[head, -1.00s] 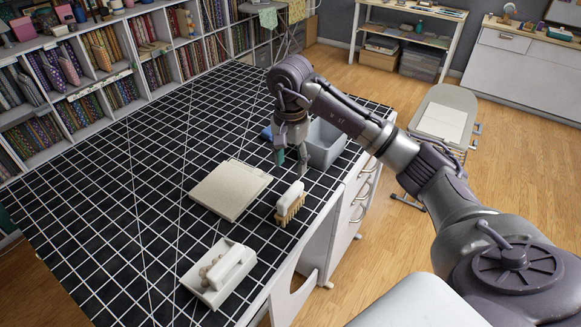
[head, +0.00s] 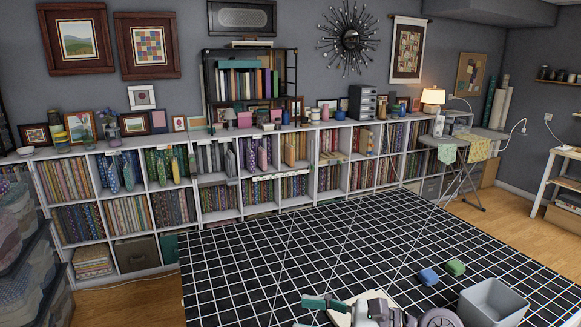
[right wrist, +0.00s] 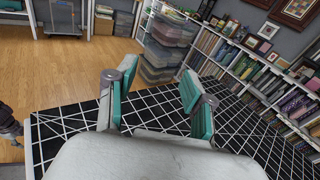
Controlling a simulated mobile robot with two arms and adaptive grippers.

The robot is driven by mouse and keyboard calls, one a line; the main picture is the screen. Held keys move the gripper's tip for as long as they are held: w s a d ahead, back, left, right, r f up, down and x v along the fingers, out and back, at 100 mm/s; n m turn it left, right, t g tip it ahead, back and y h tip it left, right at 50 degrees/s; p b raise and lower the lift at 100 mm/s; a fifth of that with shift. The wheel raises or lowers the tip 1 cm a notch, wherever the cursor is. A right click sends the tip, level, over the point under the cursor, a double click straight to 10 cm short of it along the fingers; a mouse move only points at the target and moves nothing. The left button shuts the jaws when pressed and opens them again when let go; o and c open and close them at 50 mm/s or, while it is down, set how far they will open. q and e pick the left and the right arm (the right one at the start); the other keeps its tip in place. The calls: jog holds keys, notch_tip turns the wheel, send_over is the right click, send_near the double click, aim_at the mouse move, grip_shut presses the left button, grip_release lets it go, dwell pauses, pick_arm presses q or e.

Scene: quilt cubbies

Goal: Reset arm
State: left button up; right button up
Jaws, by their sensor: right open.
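My right gripper (head: 312,310) shows at the bottom edge of the head view, with teal finger pads, above the black gridded table (head: 300,258). In the right wrist view, the same gripper (right wrist: 159,82) has its two teal-padded fingers spread wide apart with nothing between them. Most of my right arm is cut off by the lower edge of the head view. My left gripper is not in view.
Cubbies (head: 235,175) line the back wall. The table's middle is clear.

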jog(key=w+d+r+m+t+h, duration=0.1)
jog(key=d+m+t+h, duration=0.6)
jog(key=m, duration=0.8)
jog(key=w+d+r+m+t+h, duration=0.1)
jog(key=d+r+m+t+h, duration=0.2)
jog(key=m+t, duration=0.9)
jog(key=s+d+f+m+g+h, duration=0.3)
jog(key=d+f+m+g+h, duration=0.15)
jog(key=f+m, duration=0.35)
jog(key=s+d+f+m+g+h, duration=0.35)
jog(key=f+m+g, duration=0.25)
jog(key=f+m, duration=0.2)
jog(key=s+a+f+m+g+y, duration=0.1)
jog(key=s+f+m+g, duration=0.2)
jog(key=s+f+g, duration=0.45)
jog(key=s+f+m+g+y, duration=0.1)
jog(key=s+f+m+g, duration=0.2)
jog(key=s, duration=0.8)
notch_tip(320, 180, down, 28)
jog(key=s+r+b, duration=0.1)
jog(key=s+b, duration=0.1)
jog(key=s+d+f+g+b, duration=0.1)
jog(key=s+d+f, duration=0.1)
jog(key=s+f, duration=1.4)
notch_tip(320, 180, down, 4)
jog(key=shift+s+d+r+g, duration=0.1)
jog(key=shift+s+d+g, duration=0.2)
jog(key=shift+s+d, duration=0.1)
